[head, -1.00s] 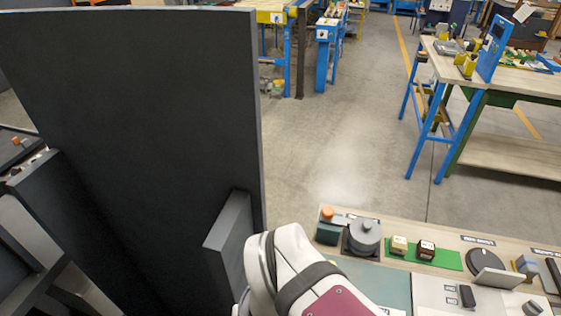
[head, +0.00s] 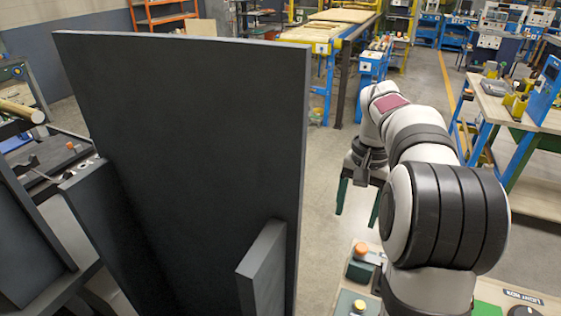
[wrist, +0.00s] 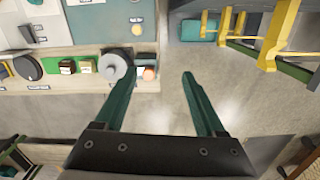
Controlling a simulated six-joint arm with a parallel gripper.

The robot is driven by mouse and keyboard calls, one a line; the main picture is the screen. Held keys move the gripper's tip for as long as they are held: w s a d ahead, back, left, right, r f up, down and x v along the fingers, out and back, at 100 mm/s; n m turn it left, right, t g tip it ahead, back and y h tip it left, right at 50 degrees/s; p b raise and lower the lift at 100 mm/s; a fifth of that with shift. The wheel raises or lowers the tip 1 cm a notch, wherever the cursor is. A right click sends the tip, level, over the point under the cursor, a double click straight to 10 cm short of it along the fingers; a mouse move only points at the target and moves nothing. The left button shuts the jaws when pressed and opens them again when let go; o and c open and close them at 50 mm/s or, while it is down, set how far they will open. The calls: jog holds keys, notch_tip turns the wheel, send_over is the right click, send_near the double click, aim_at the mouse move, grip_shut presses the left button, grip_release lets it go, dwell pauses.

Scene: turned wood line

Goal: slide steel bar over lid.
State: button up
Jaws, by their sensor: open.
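My gripper (head: 358,202) is open and empty, its two green fingers hanging over the floor beyond the bench in the head view. A round grey lid-like piece with a raised centre (wrist: 112,66) sits at the bench edge, left of the left fingertip. I cannot make out the steel bar for certain in either view.
An orange knob (head: 361,249) on a dark block stands at the bench corner. Dark and brown cubes on a green mat (wrist: 78,66) and a black disc (wrist: 28,67) line the bench. A large dark panel (head: 190,150) blocks the left. Open floor lies beyond the bench.

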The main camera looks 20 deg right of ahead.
send_near(362, 247)
jog(key=shift+m+h, duration=0.3)
jog(key=f, duration=0.8)
jog(key=shift+s+a+f, duration=0.1)
jog(key=shift+a+f, duration=0.15)
jog(key=shift+f, duration=0.05)
grip_shut()
dwell(0.5)
